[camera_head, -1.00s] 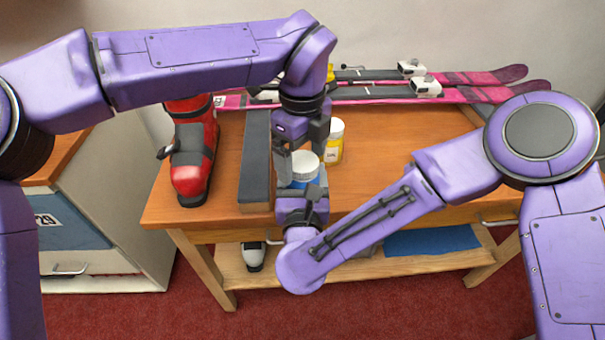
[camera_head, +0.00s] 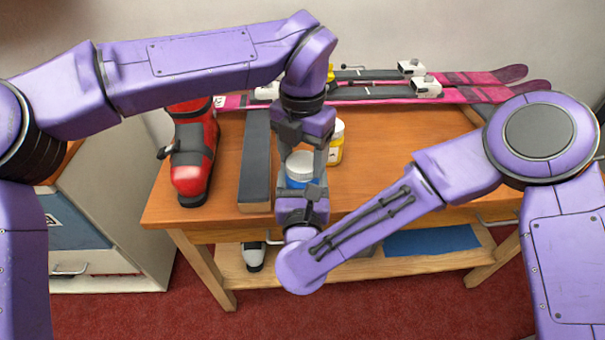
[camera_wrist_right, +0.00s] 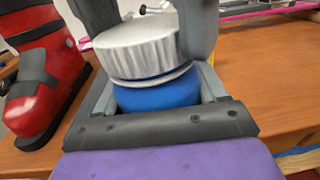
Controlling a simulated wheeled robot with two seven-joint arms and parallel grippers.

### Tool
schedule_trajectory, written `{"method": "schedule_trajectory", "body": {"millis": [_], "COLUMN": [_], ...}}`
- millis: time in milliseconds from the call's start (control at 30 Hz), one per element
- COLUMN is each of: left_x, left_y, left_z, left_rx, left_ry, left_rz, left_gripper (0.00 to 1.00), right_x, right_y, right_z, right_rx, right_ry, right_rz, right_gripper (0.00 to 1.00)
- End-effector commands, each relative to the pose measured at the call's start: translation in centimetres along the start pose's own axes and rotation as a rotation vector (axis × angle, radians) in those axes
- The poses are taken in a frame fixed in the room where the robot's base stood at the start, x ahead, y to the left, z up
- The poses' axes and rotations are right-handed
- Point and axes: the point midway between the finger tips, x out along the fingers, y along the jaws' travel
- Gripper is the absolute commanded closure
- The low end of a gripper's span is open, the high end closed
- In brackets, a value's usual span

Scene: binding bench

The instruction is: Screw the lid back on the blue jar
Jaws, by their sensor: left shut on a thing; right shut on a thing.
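The blue jar (camera_head: 294,183) stands upright near the front edge of the bench, its body partly hidden by my right gripper. My right gripper (camera_head: 302,188) is shut on the jar from the front; its fingers flank the blue body in the right wrist view (camera_wrist_right: 155,98). The white ridged lid (camera_wrist_right: 140,48) sits at the jar's mouth, with a pale rim showing below it. I cannot tell how tightly it is seated. My left gripper (camera_head: 300,161) comes down from above and is shut on the lid, one finger on each side.
A yellow-labelled jar (camera_head: 336,145) stands just behind on the right. A dark-topped long block (camera_head: 255,160) and a red ski boot (camera_head: 190,165) are to the left. Pink skis (camera_head: 460,92) lie along the back. The bench (camera_head: 390,140) is bare on the right.

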Motion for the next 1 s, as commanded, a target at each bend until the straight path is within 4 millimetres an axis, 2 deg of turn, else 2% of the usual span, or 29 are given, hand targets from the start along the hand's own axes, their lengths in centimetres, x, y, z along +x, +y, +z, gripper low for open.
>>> {"method": "schedule_trajectory", "body": {"millis": [100,233,300,433,467,500,533,833,1000], "left_x": [0.0,0.0,0.0,0.0,0.0,0.0,0.0,-0.1,-2.4], "left_y": [0.1,0.1,0.1,0.1,0.1,0.1,0.1,0.0,0.0], "left_z": [0.0,0.0,0.1,0.1,0.1,0.1,0.1,0.1,0.1], "left_rx": [0.347,0.654,0.727,0.720,0.720,0.719,0.719,0.718,0.717], "left_ry": [-0.001,-0.001,-0.001,-0.001,-0.001,-0.001,-0.001,-0.001,-0.003], "left_rz": [0.000,0.001,0.002,0.002,0.003,0.003,0.002,0.002,0.004], "left_gripper": [0.72,0.72,0.72,0.72,0.26,0.13,0.06,0.06,0.06], "right_x": [0.0,0.0,0.0,0.0,0.0,0.0,0.0,0.0,0.0], "right_y": [0.0,0.0,0.0,0.0,0.0,0.0,0.0,0.0,0.0], "right_z": [0.0,0.0,0.0,0.0,0.0,0.0,0.0,0.0,0.1], "right_rx": [0.001,0.001,0.001,0.001,0.001,0.001,0.001,0.001,0.001], "right_ry": [0.000,0.000,0.000,0.000,0.000,0.000,0.000,0.000,-0.001], "right_rz": [-0.001,-0.001,-0.001,-0.001,-0.001,-0.001,-0.001,-0.001,0.000], "right_gripper": [1.00,1.00,1.00,1.00,1.00,1.00,1.00,1.00,1.00]}}
